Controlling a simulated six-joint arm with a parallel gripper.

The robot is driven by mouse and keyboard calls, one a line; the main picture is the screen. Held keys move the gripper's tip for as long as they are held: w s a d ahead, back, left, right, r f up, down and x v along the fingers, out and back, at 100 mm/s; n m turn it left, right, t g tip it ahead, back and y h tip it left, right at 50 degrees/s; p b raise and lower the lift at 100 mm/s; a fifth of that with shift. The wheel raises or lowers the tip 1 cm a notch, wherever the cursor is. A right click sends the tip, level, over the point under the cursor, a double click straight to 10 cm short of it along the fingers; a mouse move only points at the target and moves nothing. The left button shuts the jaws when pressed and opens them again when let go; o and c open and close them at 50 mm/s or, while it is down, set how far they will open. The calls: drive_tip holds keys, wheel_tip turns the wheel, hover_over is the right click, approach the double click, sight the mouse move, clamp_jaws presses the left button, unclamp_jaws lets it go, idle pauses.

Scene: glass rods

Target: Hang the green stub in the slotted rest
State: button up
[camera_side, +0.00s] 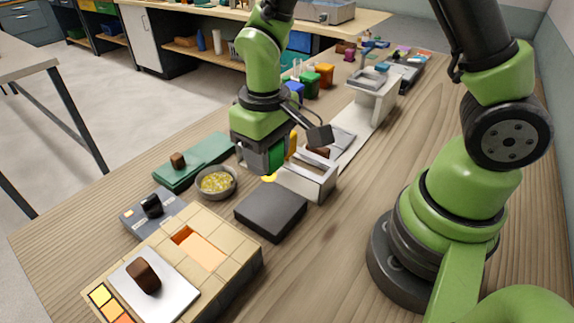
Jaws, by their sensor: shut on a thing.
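My gripper (273,160) hangs near the middle of the side view, just left of and above the slotted rest. It is shut on the green stub (276,158), which shows as a small green patch beside the dark gripper body. The gripper covers much of the stub, so its full shape and its ends are hidden. The slotted rest (318,187) is a pale metal holder with raised walls and a gap between them, standing on the wooden table. The stub appears apart from the rest, but the exact gap cannot be told.
A dark grey block (271,213) and a bowl of yellow bits (216,182) stand close in front. A green case (193,163) lies left. A tiled box (220,266) fills the near left. Coloured bins (309,78) and a white stand (376,97) are behind. Bare table lies right.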

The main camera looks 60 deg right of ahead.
idle(0.4)
drive_tip(key=s+d, duration=0.3)
drive_tip(key=d, duration=0.7)
drive_tip(key=shift+w+d+f, duration=0.15)
drive_tip(key=shift+f, duration=1.3)
drive_tip(key=shift+w+d+f, duration=0.1)
drive_tip(key=shift+f, duration=1.3)
drive_tip(key=o, duration=1.1)
drive_tip(key=shift+r, duration=0.1)
